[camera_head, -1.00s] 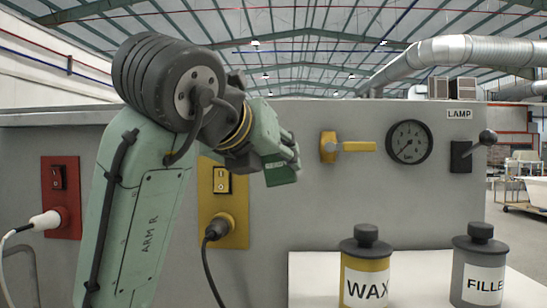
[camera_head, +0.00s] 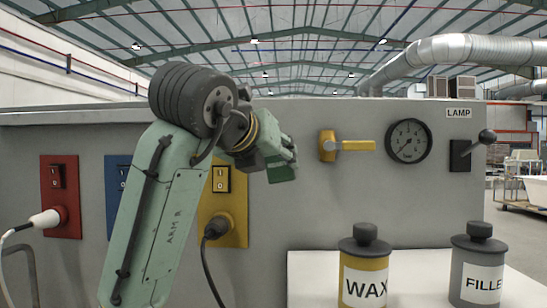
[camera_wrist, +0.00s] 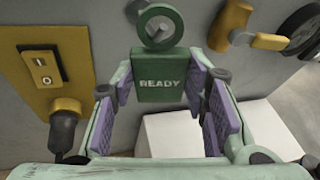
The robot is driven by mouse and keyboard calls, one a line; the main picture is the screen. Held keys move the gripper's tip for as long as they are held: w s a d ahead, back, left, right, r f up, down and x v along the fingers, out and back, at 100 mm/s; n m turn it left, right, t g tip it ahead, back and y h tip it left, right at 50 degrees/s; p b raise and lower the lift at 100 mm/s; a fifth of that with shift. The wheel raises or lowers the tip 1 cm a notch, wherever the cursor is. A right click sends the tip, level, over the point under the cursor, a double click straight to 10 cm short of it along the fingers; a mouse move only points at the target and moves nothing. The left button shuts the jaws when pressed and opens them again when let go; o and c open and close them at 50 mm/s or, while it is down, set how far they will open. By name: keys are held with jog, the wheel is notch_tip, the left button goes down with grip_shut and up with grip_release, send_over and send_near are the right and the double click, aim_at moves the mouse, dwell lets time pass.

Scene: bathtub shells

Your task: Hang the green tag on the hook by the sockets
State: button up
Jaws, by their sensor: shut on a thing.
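The green tag (camera_wrist: 160,84), marked READY, has a ring (camera_wrist: 159,26) at its top. My gripper (camera_wrist: 160,72) is shut on the tag, with a purple-padded finger at each side. In the head view, the tag (camera_head: 281,174) shows small and dark green at my gripper (camera_head: 283,160), in front of the grey wall, right of the yellow socket panel (camera_head: 240,232). The ring stands above the fingers in the wrist view. A small dark shape shows behind the ring's upper left; I cannot tell whether it is the hook. No hook shows clearly in the head view.
A red socket panel (camera_head: 60,164) and a partly covered blue panel (camera_head: 114,195) are at the left. Right of my gripper are a yellow lever (camera_head: 345,146), a gauge (camera_head: 408,141) and a lamp switch (camera_head: 461,156). Wax (camera_head: 364,265) and filler (camera_head: 479,260) cans stand below.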

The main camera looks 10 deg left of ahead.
jog(key=shift+w+a+f, duration=0.1)
jog(key=shift+w+a, duration=0.15)
jog(key=shift+w, duration=0.8)
jog(key=shift+w+a+f, duration=0.1)
jog(key=shift+w+f, duration=0.45)
jog(key=shift+f, duration=0.1)
jog(key=o, duration=1.2)
jog(key=shift+s, duration=0.1)
jog(key=v, duration=1.2)
jog(key=shift+f, duration=0.1)
